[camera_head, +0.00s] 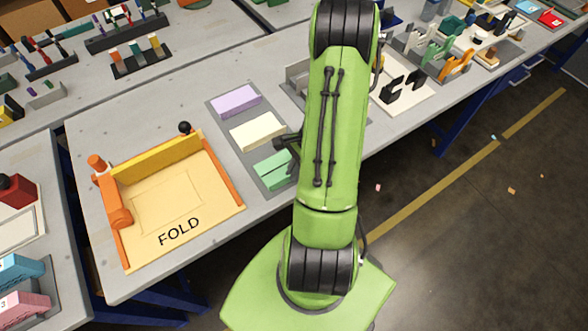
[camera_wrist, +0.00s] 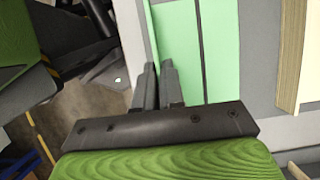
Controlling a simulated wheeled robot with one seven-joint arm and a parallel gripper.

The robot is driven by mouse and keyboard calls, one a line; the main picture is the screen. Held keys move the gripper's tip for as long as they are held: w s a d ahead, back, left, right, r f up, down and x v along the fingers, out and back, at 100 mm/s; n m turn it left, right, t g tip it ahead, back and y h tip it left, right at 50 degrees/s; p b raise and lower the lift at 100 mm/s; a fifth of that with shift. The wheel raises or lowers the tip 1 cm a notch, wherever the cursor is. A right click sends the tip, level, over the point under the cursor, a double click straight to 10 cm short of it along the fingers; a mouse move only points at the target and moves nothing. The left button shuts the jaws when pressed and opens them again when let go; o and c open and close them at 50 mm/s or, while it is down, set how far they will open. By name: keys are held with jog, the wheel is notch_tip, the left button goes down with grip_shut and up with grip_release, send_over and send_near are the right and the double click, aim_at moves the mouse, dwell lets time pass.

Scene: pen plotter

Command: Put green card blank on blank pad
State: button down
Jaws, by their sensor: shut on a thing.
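The green card stack (camera_head: 270,172) lies at the near end of a grey mat; a line splits its top into a narrow and a wide part. It also shows in the wrist view (camera_wrist: 215,50). My gripper (camera_wrist: 158,78) is at the edge of the green stack, its two fingers close together and shut on a green card blank (camera_wrist: 180,35); the exact grip is hard to see. In the head view my arm partly hides the gripper (camera_head: 287,150). The yellow fold board (camera_head: 208,210) to the left has an outlined, empty rectangle and the word FOLD.
A cream stack (camera_head: 257,131) and a purple stack (camera_head: 236,100) lie on the same grey mat (camera_head: 226,126). The fold board has an upright yellow flap (camera_head: 158,159) and orange side parts (camera_head: 113,205). Bare table lies between mat and board. Racks stand right of my arm.

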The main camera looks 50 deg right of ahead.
jog(key=shift+f, duration=0.25)
jog(key=shift+f, duration=0.15)
jog(key=c, duration=1.2)
grip_release()
jog(key=shift+c, duration=0.2)
